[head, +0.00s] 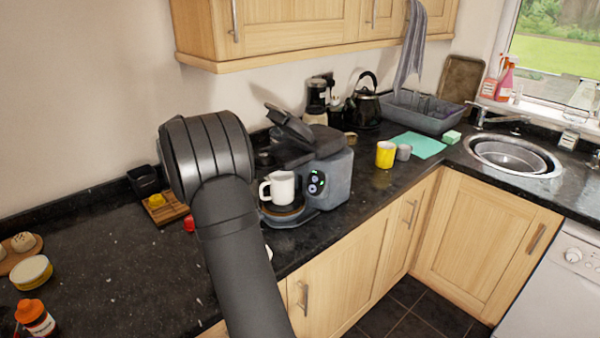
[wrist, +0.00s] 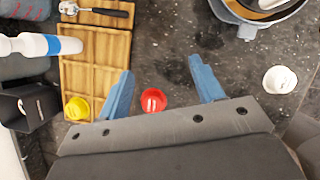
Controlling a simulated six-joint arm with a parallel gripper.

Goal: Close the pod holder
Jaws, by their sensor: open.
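The coffee machine (head: 335,178) stands on the dark counter in the head view, its pod holder lid (head: 289,125) raised and tilted up. A white mug (head: 282,188) sits on its drip tray. In the wrist view only part of the machine's base (wrist: 240,22) shows, at the top right. My gripper (wrist: 160,68) is open and empty above the counter, its two blue fingers apart. A red pod (wrist: 153,100) lies on the counter below and between the fingers; it also shows in the head view (head: 189,224). My arm hides the gripper in the head view.
A wooden tray (wrist: 95,60) with a yellow pod (wrist: 77,108) and a black box (wrist: 28,105) lie left of the gripper. A white pod (wrist: 280,80) is at right. Wall cupboards (head: 290,30) hang above. A yellow mug (head: 386,154) stands right of the machine.

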